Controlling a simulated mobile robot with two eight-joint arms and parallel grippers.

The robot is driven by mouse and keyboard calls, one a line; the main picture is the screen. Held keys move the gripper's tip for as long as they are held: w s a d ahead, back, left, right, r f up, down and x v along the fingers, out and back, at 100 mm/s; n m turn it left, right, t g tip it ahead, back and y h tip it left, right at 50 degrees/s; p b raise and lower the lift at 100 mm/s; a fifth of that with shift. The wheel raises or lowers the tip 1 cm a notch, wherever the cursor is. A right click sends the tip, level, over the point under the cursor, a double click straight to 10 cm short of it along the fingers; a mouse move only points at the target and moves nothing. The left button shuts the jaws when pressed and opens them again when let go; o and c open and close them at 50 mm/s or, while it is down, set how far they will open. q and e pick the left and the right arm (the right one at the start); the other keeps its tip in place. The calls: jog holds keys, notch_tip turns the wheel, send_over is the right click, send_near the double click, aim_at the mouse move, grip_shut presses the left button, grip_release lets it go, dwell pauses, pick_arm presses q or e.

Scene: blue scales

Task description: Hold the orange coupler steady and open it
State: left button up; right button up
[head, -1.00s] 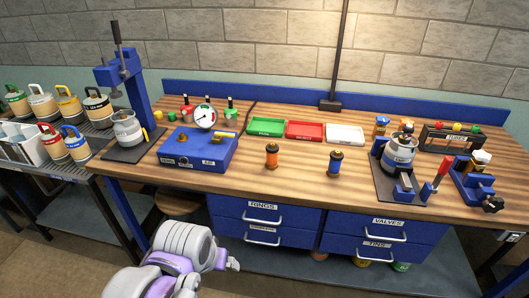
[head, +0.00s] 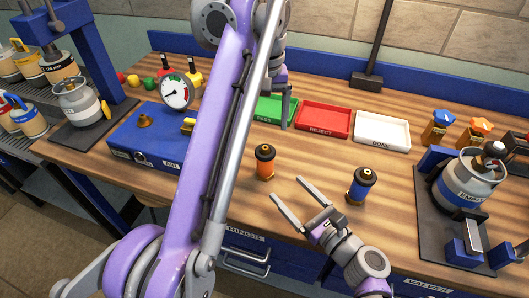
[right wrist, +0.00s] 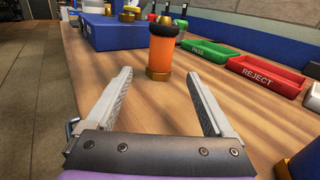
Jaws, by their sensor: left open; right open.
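The orange coupler (head: 265,164), with a black top and brass base, stands upright on the workbench. It also shows in the right wrist view (right wrist: 160,52), ahead of and between the open fingers, apart from them. My right gripper (head: 287,189) is open and empty, low over the bench to the right of and nearer than the coupler, fingers pointing toward it. My left gripper (head: 283,112) is open, pointing down behind the coupler, in front of the green tray. Its fingers are partly seen edge-on. My left arm crosses the view left of the coupler.
A blue coupler (head: 360,186) stands just right of my right gripper. Behind are the green PASS tray (head: 268,108), red REJECT tray (head: 325,119) and white DONE tray (head: 382,131). A blue box (head: 140,140) is at left, a canister in a stand (head: 465,185) at right.

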aim_at(270, 169)
jog(key=shift+w+a+r, duration=0.1)
jog(key=shift+w+r, duration=0.05)
jog(key=shift+w, duration=0.15)
jog(key=x, duration=1)
jog(key=shift+w+a+r, duration=0.1)
jog(key=shift+a, duration=0.05)
grip_shut()
grip_release()
